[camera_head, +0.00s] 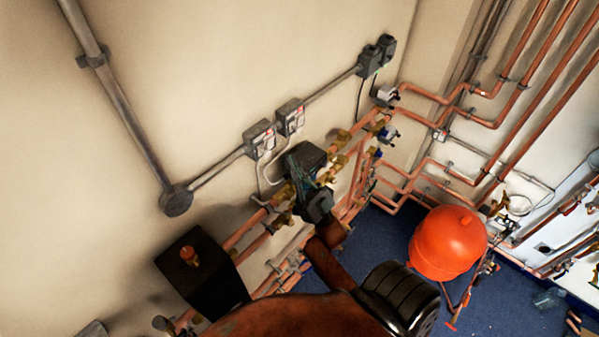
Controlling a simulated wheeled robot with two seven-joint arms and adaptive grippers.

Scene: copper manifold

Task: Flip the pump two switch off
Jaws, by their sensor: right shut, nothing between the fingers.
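Two grey switch boxes with small red-and-white labels sit on the wall conduit: a left one (259,138) and a right one (290,116). The labels are too small to read, so I cannot tell which is pump two, nor how the switches are set. My left gripper is out of view.
Dark boxes (376,55) sit farther along the conduit. A black box (200,272) stands lower left, and a red-orange vessel (447,243) stands right. The wall above the conduit is clear.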

